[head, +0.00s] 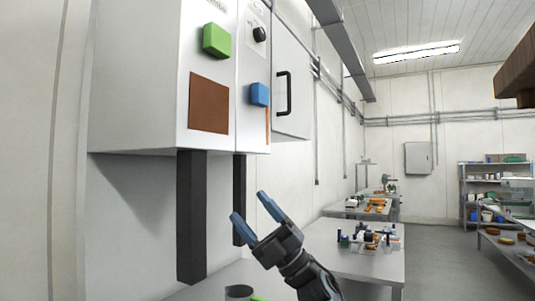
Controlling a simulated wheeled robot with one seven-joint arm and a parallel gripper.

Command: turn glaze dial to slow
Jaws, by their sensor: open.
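A small black round dial (259,34) sits on the white control box, high on its narrow panel. I cannot read the marks around it or tell its setting. My gripper (250,206) is open and empty, with blue fingertips pointing up and left. It is below the box and apart from the dial.
The white box (135,90) carries a green button (216,40), a brown plate (208,103) and a blue button (259,94). A door with a black handle (284,93) is to the right. Dark posts (191,220) stand below. A table (345,262) with small items is behind my gripper.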

